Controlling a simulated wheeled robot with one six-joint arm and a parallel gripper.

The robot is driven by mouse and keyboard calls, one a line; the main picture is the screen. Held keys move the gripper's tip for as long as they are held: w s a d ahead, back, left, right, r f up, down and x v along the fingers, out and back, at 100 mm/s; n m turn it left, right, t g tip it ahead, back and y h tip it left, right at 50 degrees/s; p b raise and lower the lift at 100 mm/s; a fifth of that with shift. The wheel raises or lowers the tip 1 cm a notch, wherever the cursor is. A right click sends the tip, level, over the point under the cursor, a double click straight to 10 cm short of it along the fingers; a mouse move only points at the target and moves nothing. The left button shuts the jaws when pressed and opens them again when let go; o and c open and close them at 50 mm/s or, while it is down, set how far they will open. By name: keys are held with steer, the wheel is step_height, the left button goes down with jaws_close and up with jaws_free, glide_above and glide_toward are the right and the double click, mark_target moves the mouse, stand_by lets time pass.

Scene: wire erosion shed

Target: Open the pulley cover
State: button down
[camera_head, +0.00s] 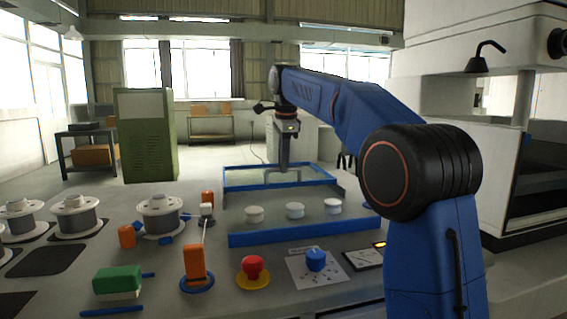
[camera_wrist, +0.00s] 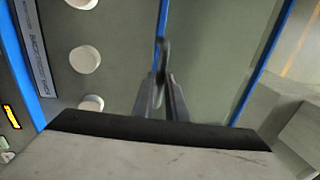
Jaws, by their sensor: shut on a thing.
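The pulley cover (camera_head: 240,187) is a blue-edged frame with a see-through panel, behind the row of white pulleys in the head view. Its near blue edge also shows in the wrist view (camera_wrist: 161,22). My gripper (camera_head: 283,170) points down at this edge. In the wrist view my gripper (camera_wrist: 163,82) is shut on a dark handle (camera_wrist: 164,48) at the edge. The white pulleys (camera_head: 295,210) stand between this edge and a low blue front wall (camera_head: 290,236). The cover's exact tilt is hard to tell. The handle's lower part is hidden between the fingers.
Wire spools (camera_head: 160,214) stand on the bench at the left. An orange block (camera_head: 194,262), a red button (camera_head: 252,267), a blue knob (camera_head: 316,260) and a small display (camera_head: 364,258) sit near the front. A green cabinet (camera_head: 148,140) stands behind; a large white machine (camera_head: 515,190) is right.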

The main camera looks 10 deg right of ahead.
steer(key=shift+w+r, duration=0.15)
steer(key=shift+w, duration=0.05)
steer(key=c, duration=1.8)
jaws_free()
steer(key=shift+o, duration=0.2)
step_height(320, 180, up, 12)
steer(key=s, duration=0.2)
steer(key=shift+s+f, duration=0.15)
steer(key=shift+f, duration=0.1)
steer(key=shift+s, duration=0.1)
